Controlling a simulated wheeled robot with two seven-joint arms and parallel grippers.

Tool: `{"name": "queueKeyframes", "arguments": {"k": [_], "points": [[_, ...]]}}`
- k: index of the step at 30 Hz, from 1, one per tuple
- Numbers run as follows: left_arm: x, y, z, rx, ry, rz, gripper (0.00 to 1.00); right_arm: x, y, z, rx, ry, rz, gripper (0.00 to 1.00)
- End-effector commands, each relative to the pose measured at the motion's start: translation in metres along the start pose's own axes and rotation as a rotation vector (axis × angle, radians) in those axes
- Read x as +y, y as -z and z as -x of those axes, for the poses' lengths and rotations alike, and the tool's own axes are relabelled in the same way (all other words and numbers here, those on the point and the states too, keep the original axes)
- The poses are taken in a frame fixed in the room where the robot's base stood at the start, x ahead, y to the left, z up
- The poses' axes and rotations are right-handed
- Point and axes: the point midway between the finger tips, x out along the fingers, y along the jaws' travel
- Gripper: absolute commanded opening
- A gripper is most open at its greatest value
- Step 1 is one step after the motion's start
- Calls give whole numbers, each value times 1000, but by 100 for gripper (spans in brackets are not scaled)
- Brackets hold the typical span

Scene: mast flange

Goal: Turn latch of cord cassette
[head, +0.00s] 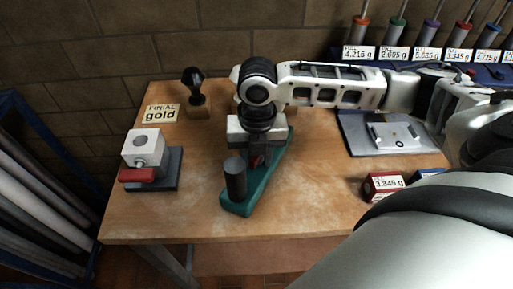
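A teal base (238,204) lies slantwise on the wooden table, with an upright dark grey cylinder (235,180) at its near end. A small red part (257,160), which may be the latch, shows low between the dark fingers of my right gripper (259,157). That gripper points down over the base. White blocks beside its wrist partly hide the back of the base. I cannot tell if the fingers touch or grip the red part. A pale block (144,147) with a round hole and a red lever (137,174) stands on a dark grey base at the left. My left gripper is out of view.
A grey tray (361,141) and a red weight-labelled box (381,186) are at the right. The table's front left is clear.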

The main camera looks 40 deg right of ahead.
Motion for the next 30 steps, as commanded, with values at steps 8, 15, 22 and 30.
{"name": "queueKeyframes", "arguments": {"k": [8, 15, 22, 30], "points": [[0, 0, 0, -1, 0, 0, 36, -1, 0, 14, 0, 4, -5, 36], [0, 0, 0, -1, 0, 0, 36, 0, 0, 42, 0, 3, -5, 36], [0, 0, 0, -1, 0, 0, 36, 0, 0, 50, 0, 4, -6, 36], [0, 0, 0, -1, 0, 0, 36, 0, 0, 50, 0, 4, -6, 36]]}}
